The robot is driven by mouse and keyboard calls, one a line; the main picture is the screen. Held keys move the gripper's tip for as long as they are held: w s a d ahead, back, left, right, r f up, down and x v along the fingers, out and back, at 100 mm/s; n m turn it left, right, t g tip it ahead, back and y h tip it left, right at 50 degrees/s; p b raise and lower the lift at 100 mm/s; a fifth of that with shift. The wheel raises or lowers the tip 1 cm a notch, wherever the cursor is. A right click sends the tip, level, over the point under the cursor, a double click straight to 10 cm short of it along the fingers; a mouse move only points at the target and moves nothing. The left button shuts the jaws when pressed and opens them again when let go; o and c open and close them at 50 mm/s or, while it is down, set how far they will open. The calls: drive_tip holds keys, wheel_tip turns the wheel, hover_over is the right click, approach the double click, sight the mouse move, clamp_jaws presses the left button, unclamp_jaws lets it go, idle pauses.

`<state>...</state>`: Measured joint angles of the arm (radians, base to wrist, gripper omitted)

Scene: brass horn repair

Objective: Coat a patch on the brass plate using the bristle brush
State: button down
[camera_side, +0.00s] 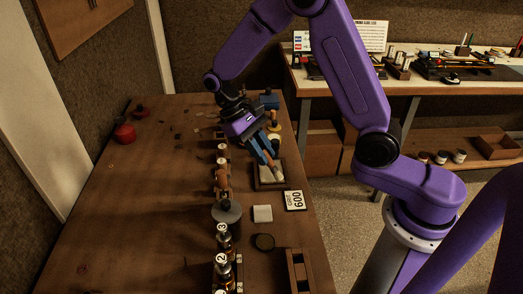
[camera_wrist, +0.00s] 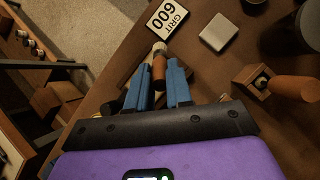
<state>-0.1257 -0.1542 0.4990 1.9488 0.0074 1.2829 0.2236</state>
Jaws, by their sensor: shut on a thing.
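My gripper (camera_side: 267,158) points down over the work table, its blue fingers closed around a brush. In the wrist view my gripper (camera_wrist: 160,67) has a finger on each side of the brush's brown handle (camera_wrist: 158,74). The brush's pale end (camera_wrist: 160,47) sticks out past the fingertips. In the side view the fingertips are at a small wooden tray (camera_side: 259,185) with a pale inside; I cannot tell whether the brush touches it. I cannot clearly make out a brass plate; the fingers and brush hide part of the tray.
A "GRIT 600" card (camera_side: 295,201) and a pale square block (camera_side: 262,213) lie close by. Numbered bottles (camera_side: 224,240), a grey disc-topped thing (camera_side: 226,211) and wooden-handled tools (camera_side: 221,178) line the left side of the work. The table's left half (camera_side: 120,220) is mostly clear.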

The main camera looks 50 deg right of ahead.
drive_tip(key=shift+r, duration=3.4)
